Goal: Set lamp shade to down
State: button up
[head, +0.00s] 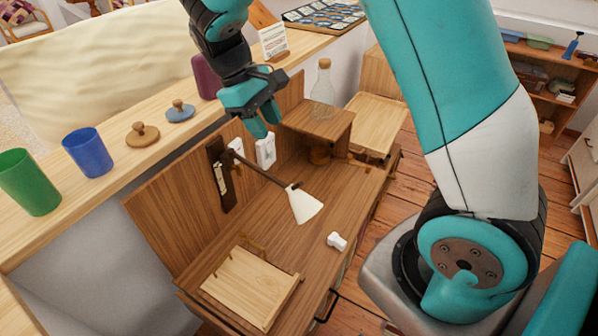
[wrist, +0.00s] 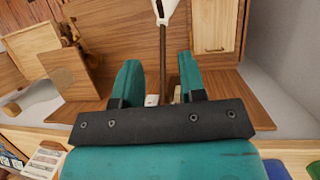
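The lamp has a white cone shade (head: 306,205) on a thin dark arm (head: 262,173) that reaches out from a dark wooden plate (head: 221,176) on the desk's back panel. In the head view, the shade's wide end points toward the lower right. My gripper (head: 264,121) is above the back panel, near the arm's mounted end and away from the shade. In the wrist view, my gripper (wrist: 157,65) is open, and the lamp arm (wrist: 163,55) shows in the gap between its fingers; contact cannot be told. The shade (wrist: 166,9) is cut off at the top edge.
White wall fittings (head: 265,151) sit beside the lamp mount. A pale board (head: 249,288) and small white object (head: 337,241) are on the desk. Cups, including a blue cup (head: 87,153), line the ledge.

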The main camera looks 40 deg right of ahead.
aim_at(300, 185)
jog(key=p+x, duration=0.2)
jog(key=x, duration=1.5)
jog(key=shift+s+d+f, duration=0.1)
jog(key=shift+d, duration=0.05)
